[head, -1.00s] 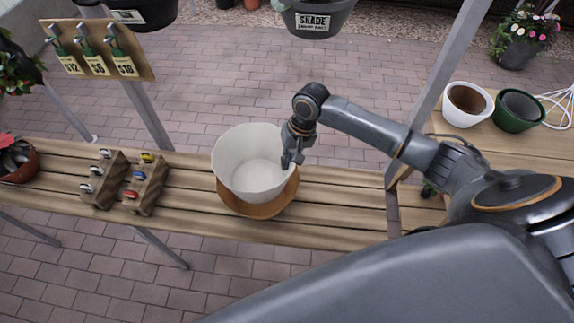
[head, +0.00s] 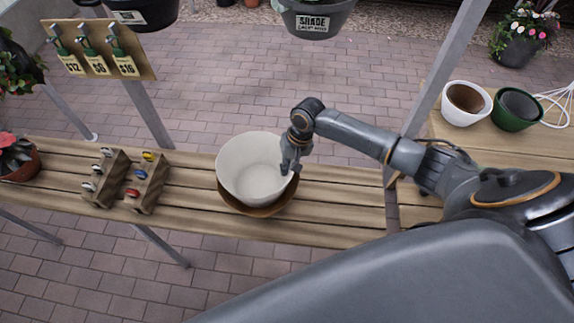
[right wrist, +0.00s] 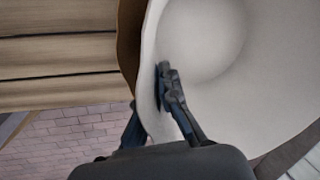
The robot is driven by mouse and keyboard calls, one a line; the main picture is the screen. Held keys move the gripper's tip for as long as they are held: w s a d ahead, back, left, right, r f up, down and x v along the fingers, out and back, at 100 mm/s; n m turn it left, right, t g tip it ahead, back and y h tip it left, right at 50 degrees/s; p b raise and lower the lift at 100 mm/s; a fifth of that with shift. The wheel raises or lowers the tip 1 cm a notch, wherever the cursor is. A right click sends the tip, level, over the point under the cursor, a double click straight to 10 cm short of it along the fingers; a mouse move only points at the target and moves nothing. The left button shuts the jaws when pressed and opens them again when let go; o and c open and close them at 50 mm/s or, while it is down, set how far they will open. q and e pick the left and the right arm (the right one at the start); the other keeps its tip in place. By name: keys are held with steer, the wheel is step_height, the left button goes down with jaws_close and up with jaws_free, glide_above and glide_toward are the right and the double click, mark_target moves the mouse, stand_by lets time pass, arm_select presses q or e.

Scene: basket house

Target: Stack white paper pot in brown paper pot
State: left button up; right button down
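My right gripper (head: 290,165) is at the white pot's right rim. In the right wrist view my right gripper (right wrist: 150,95) has one finger inside the white pot (right wrist: 205,110) and the other outside, shut on its wall. The brown pot (right wrist: 128,40) shows as a strip beyond the wall. My left gripper is not in view.
The bench (head: 330,205) is clear right of the pots. Small wooden racks (head: 147,185) and a potted plant (head: 18,160) stand to the left. White (head: 466,103) and green (head: 517,110) pots stand on the right table. A metal post (head: 430,90) rises near my right arm.

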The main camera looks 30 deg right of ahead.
steer(key=c, duration=1.8)
jaws_free()
steer(key=v, duration=1.3)
steer(key=shift+b, duration=0.45)
steer(key=shift+a, duration=0.1)
